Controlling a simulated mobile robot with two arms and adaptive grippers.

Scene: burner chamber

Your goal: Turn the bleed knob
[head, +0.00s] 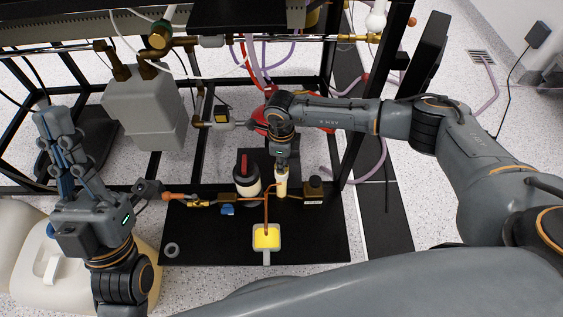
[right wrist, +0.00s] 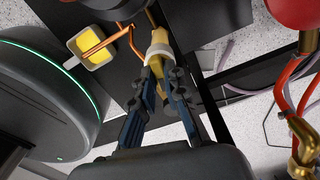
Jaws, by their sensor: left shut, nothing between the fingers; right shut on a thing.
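The bleed knob (head: 281,187) appears to be the pale brass-coloured piece with a whitish collar on the black base plate. It also shows in the right wrist view (right wrist: 158,50), between my fingertips. My right gripper (head: 281,172) reaches down over it from above, and its fingers (right wrist: 160,75) are shut on it. The fingers and wrist hide part of the knob; I cannot tell how far it is turned. My left gripper (head: 52,118) is shut and empty at the far left, fingers up, away from the knob.
A cup of yellow liquid (head: 267,238) stands in front, below a bent copper tube (head: 266,212). Black frame bars (head: 349,120) rise behind. A cream jug (head: 45,265) sits at left.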

